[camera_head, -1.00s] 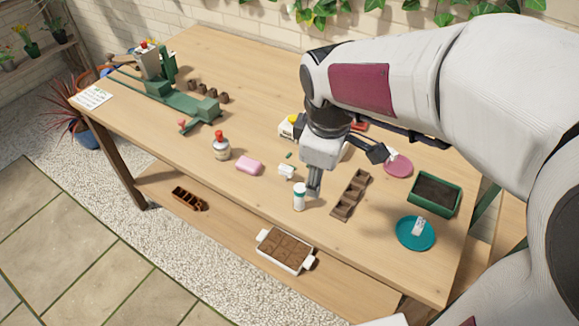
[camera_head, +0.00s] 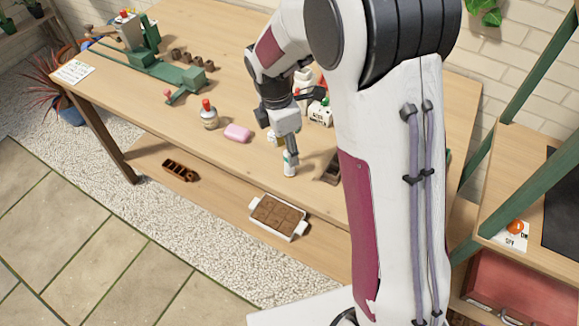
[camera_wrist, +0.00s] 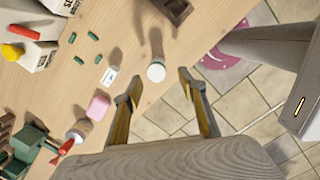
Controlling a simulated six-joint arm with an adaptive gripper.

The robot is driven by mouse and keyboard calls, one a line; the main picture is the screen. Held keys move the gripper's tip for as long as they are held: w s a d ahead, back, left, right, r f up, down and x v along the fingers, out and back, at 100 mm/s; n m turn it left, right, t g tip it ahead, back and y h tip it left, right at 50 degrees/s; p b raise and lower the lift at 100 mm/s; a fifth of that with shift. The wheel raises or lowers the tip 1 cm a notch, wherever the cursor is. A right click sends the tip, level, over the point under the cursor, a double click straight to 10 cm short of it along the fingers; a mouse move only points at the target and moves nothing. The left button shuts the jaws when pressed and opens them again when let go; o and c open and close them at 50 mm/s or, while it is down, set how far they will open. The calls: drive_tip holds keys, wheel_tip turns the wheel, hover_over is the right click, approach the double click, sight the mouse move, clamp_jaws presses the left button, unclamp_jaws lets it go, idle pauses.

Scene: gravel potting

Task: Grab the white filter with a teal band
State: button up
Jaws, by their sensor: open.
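The white filter (camera_head: 289,168) is an upright cylinder with a teal band near its top, standing near the table's front edge. My gripper (camera_head: 291,152) is just above and behind it in the head view, covering part of its top. In the wrist view the filter's round white top (camera_wrist: 156,72) lies ahead of the gap between my two fingers (camera_wrist: 160,88). The fingers are spread apart with nothing between them. A teal strip shows at the filter's upper edge there. I cannot tell whether a finger touches it.
A pink soap bar (camera_head: 237,133) and a red-capped bottle (camera_head: 209,116) stand to the left. A small white item (camera_wrist: 111,77) and several green pieces lie nearby. A brown tray (camera_head: 328,168) is on the right, partly behind my arm. The table's front edge is close.

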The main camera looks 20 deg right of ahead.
drive_tip(key=shift+w+f, duration=0.15)
drive_tip(key=shift+f, duration=0.2)
drive_tip(key=shift+d+f, duration=0.15)
drive_tip(key=shift+f, duration=1.15)
drive_tip(key=shift+f, duration=0.1)
drive_tip(key=shift+w+d+f, duration=0.1)
drive_tip(key=shift+d+f, duration=0.1)
drive_tip(key=shift+f, duration=0.6)
drive_tip(key=shift+w+d+f, duration=0.1)
drive_tip(key=shift+d+f, duration=0.1)
drive_tip(key=shift+f, duration=0.6)
drive_tip(key=shift+w+d+f, duration=0.1)
drive_tip(key=shift+d+f, duration=0.1)
drive_tip(key=shift+f, duration=0.6)
clamp_jaws()
